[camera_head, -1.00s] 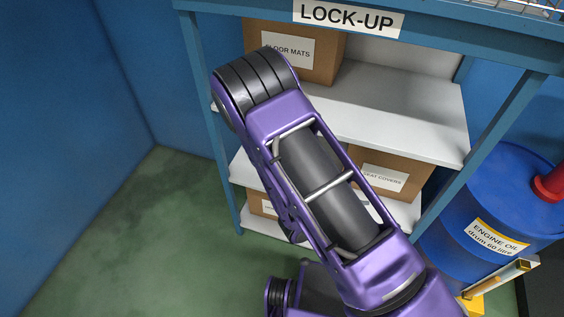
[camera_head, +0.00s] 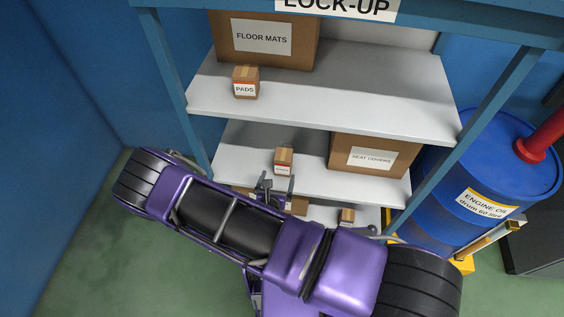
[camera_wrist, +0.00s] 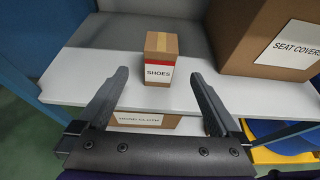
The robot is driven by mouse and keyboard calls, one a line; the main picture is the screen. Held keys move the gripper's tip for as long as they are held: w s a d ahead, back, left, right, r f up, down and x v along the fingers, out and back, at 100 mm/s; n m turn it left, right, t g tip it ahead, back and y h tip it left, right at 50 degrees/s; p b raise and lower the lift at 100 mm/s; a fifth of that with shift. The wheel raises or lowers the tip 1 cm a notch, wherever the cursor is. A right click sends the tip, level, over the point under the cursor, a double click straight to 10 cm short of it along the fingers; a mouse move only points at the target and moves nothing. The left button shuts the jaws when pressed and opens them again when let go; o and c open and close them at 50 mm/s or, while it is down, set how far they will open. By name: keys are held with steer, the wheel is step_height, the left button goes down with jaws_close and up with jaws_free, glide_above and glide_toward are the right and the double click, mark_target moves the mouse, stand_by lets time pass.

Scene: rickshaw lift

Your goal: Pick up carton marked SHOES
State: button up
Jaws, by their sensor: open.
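The SHOES carton (camera_wrist: 160,62) is a small brown box with a red band and a white label. It stands upright on the white middle shelf (camera_wrist: 90,80), centred between my fingers in the wrist view. In the head view the small carton (camera_head: 283,160) is on the middle shelf, its label too small to read. My gripper (camera_wrist: 157,85) is open and empty, its two dark fingers pointing toward the carton from in front of the shelf edge. It also shows in the head view (camera_head: 274,182), just before the carton and apart from it.
The SEAT COVERS box (camera_head: 378,152) stands right of the carton. FLOOR MATS (camera_head: 262,40) and PADS (camera_head: 245,84) boxes are on the shelf above. Another labelled box (camera_wrist: 150,120) sits below the middle shelf. A blue engine oil drum (camera_head: 490,185) stands right of the rack.

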mark_target(283, 158)
steer(key=b+x, duration=0.2)
steer(key=x, duration=1)
steer(key=shift+w+d+f, duration=0.1)
steer(key=shift+w+f, duration=0.05)
steer(key=shift+w, duration=0.1)
steer(key=shift+c, duration=0.3)
jaws_close()
